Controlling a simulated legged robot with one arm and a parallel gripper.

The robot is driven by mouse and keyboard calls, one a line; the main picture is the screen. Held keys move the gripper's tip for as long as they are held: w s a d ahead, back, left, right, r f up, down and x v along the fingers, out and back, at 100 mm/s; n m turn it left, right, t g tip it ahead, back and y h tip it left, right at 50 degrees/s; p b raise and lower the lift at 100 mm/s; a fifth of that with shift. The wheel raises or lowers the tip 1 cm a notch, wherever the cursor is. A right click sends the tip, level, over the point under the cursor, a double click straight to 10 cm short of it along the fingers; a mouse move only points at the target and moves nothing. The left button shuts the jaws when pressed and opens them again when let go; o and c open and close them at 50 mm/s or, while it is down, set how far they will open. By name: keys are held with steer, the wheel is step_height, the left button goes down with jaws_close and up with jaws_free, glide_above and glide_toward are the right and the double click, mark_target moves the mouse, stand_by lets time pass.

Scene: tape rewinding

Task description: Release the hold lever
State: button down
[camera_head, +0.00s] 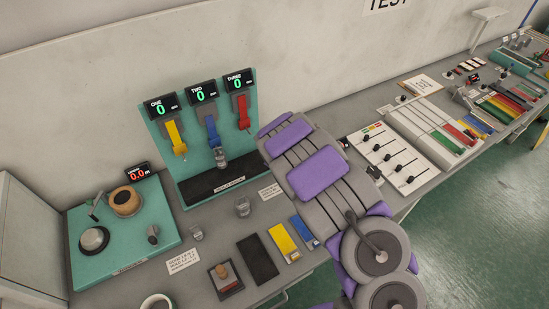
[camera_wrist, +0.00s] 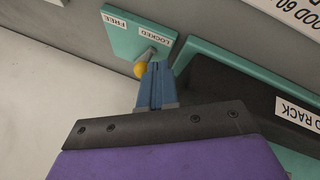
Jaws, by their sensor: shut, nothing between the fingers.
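The hold lever shows in the wrist view as a short metal rod with a yellow ball knob (camera_wrist: 140,69). It is mounted on a small teal plate (camera_wrist: 122,40) with a FREE label (camera_wrist: 115,21) and a LOCKED label (camera_wrist: 153,36). The rod lies close to the LOCKED label. My gripper (camera_wrist: 157,66) has its blue fingers shut and empty, with the tips right beside the knob. I cannot tell whether they touch it. In the head view my arm hides the gripper, and I cannot make out the lever.
A teal rack (camera_head: 163,147) with a black shelf (camera_head: 215,180) and three displays stands left of my arm. In the wrist view its edge (camera_wrist: 215,58) is close to my fingers. A slider panel (camera_head: 395,160) lies on the bench to the right.

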steer(key=shift+d+r+p, duration=0.1)
steer(key=shift+d+p, duration=0.1)
steer(key=shift+p, duration=0.15)
steer(key=shift+d+n+p, duration=0.15)
steer(key=shift+n+p, duration=0.15)
steer(key=shift+p, duration=0.05)
